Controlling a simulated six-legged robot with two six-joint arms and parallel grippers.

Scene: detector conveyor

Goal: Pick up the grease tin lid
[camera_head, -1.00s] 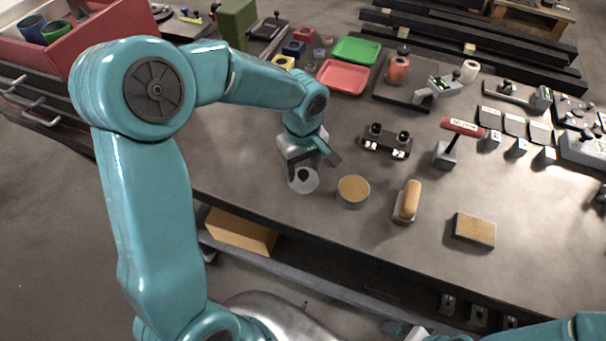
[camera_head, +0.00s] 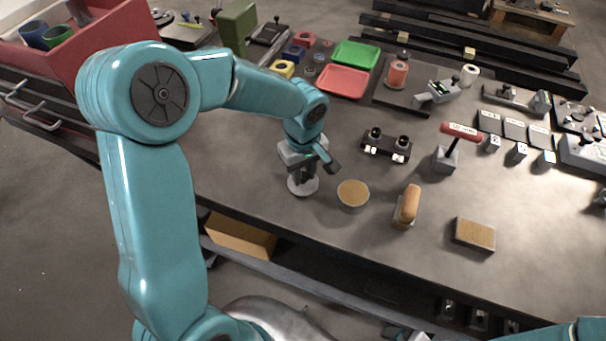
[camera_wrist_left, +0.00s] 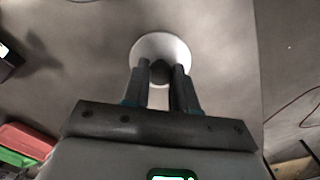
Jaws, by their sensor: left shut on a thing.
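The grease tin lid (camera_head: 294,188) is a pale round disc on the bench, left of the open grease tin (camera_head: 353,193) with its tan contents. In the left wrist view the lid (camera_wrist_left: 178,46) shows as a white disc with a dark knob (camera_wrist_left: 159,71) at its middle. My left gripper (camera_head: 303,181) points down over the lid. In the left wrist view its two fingers (camera_wrist_left: 160,76) are shut on the knob, one on each side. The fingers hide part of the lid. I cannot tell whether the lid is clear of the bench. My right gripper is not clearly visible.
A brush (camera_head: 408,205) and a tan-topped block (camera_head: 475,234) lie right of the tin. A black fixture (camera_head: 386,146) and a red-handled tool (camera_head: 461,131) stand behind. Red (camera_head: 343,82) and green (camera_head: 356,54) trays lie at the back. The bench's front edge is close to the lid.

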